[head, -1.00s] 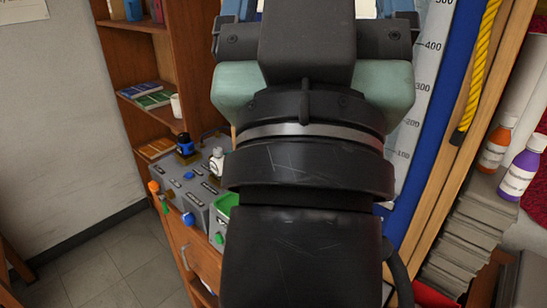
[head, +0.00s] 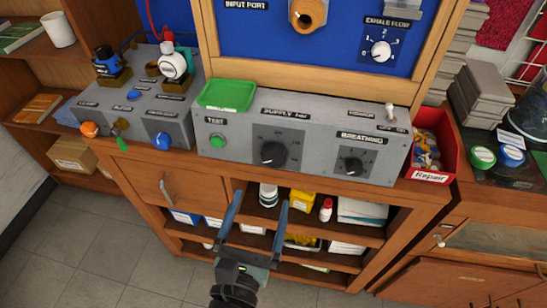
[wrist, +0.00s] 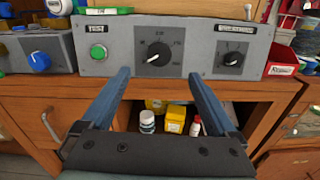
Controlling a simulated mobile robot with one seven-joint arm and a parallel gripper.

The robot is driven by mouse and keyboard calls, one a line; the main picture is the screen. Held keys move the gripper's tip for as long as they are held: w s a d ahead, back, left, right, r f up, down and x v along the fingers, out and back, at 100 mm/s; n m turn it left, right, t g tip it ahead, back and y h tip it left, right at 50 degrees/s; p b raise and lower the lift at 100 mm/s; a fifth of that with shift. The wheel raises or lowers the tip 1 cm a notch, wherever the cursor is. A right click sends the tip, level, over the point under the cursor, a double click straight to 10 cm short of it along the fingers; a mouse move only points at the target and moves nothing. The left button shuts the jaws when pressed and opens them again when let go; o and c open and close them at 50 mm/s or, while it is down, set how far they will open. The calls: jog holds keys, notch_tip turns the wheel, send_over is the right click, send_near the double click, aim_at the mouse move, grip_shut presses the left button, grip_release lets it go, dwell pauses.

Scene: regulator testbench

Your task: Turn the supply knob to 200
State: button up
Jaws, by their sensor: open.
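The supply knob (head: 272,152) is a black dial on the front of the grey test box (head: 228,150), under a label reading SUPPLY. It also shows in the wrist view (wrist: 158,54), where its white mark points to the lower left; the scale numbers are too small to read surely. My gripper (head: 258,200) is open and empty, below and in front of the knob. In the wrist view its two blue fingers (wrist: 159,73) point toward the box, with the knob above and between the tips. They do not touch it.
A similar breathing knob (head: 353,164) sits right of the supply knob, and a green test button (head: 216,141) sits left. A green tray (head: 228,95) lies on the box. A red repair bin (head: 433,150) stands at right. Open shelves with bottles (head: 268,194) are below.

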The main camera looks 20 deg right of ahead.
aim_at(274, 158)
jog(key=x, duration=1.2)
jog(key=shift+p, duration=0.3)
jog(key=c, duration=1.4)
